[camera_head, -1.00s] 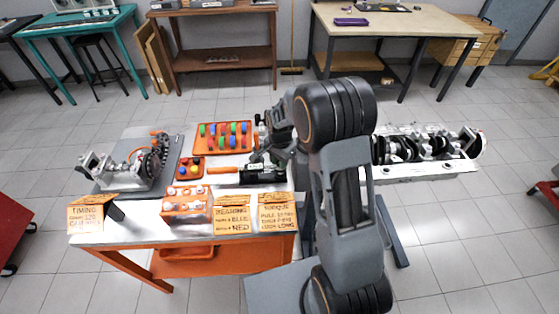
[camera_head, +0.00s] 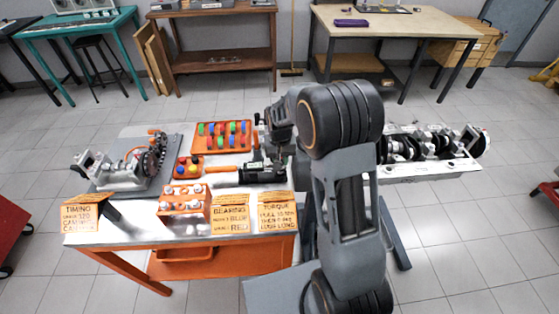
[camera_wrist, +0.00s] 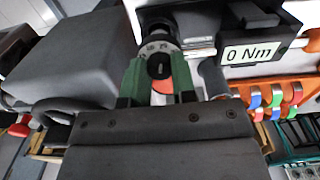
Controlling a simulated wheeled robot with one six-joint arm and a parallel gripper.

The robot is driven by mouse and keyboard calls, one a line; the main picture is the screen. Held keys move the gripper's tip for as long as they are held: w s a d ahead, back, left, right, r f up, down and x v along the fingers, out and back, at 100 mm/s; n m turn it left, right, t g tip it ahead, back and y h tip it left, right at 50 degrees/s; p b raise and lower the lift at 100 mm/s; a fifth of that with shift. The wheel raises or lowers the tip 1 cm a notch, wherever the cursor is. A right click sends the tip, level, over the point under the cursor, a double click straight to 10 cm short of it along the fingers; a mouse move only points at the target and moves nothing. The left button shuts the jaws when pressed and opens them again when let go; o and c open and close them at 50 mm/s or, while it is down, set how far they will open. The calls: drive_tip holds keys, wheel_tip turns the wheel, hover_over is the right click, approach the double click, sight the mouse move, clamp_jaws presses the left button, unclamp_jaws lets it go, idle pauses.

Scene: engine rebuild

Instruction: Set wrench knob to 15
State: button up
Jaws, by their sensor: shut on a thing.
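The torque wrench lies along the right part of the work table. In the head view its orange grip (camera_head: 222,178) points left and its dark body (camera_head: 258,176) runs toward my arm. In the wrist view its dark round knob (camera_wrist: 159,66) with a pale numbered dial ring sits between my green fingers. A white display (camera_wrist: 250,53) beside it reads "0 Nm". My gripper (camera_wrist: 160,72) is shut on the knob. The dial's figures are too small to read surely. In the head view my arm partly hides the wrench's right end.
An orange tray (camera_head: 222,134) of coloured pieces lies behind the wrench. An orange block (camera_head: 184,205) with bolts and label cards (camera_head: 276,216) stand at the front edge. A gear assembly (camera_head: 130,165) is at left, a crankshaft block (camera_head: 425,150) at right.

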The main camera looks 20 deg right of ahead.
drive_tip(key=n+b, duration=0.1)
drive_tip(key=n, duration=1.3)
drive_tip(key=shift+b, duration=0.4)
drive_tip(key=shift+n, duration=0.3)
drive_tip(key=o, duration=0.9)
drive_tip(key=shift+o, duration=0.2)
wheel_tip(320, 180, up, 14)
drive_tip(key=shift+f, duration=0.1)
idle(0.3)
